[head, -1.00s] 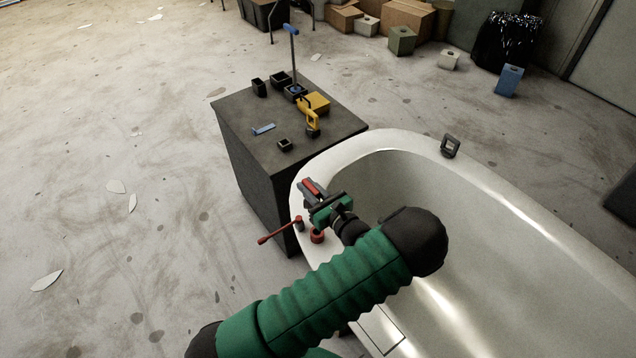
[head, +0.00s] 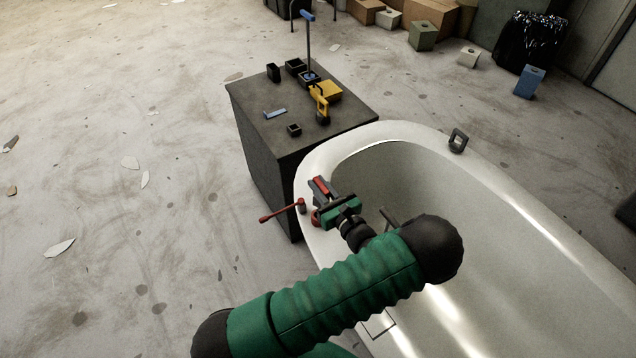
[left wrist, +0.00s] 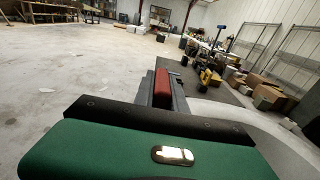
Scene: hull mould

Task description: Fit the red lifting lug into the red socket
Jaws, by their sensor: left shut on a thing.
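The red lifting lug (head: 321,185) is held between the fingers of my left gripper (head: 322,188), above the rim at the near-left end of the white hull mould (head: 308,238). In the left wrist view the red lug (left wrist: 162,88) lies between the dark jaws. The red socket (head: 315,217) sits on the mould's rim, just below and left of the gripper body, which partly covers it. The lug is apart from the socket. A red-handled lever (head: 281,212) stands beside the socket and sticks out over the floor. My right gripper is out of view.
A dark bench (head: 290,115) stands behind the mould's end, with a yellow drill (head: 319,102), small black boxes and a blue strip (head: 275,113). A dark ring lug (head: 457,140) stands on the far rim. Floor at left is mostly clear.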

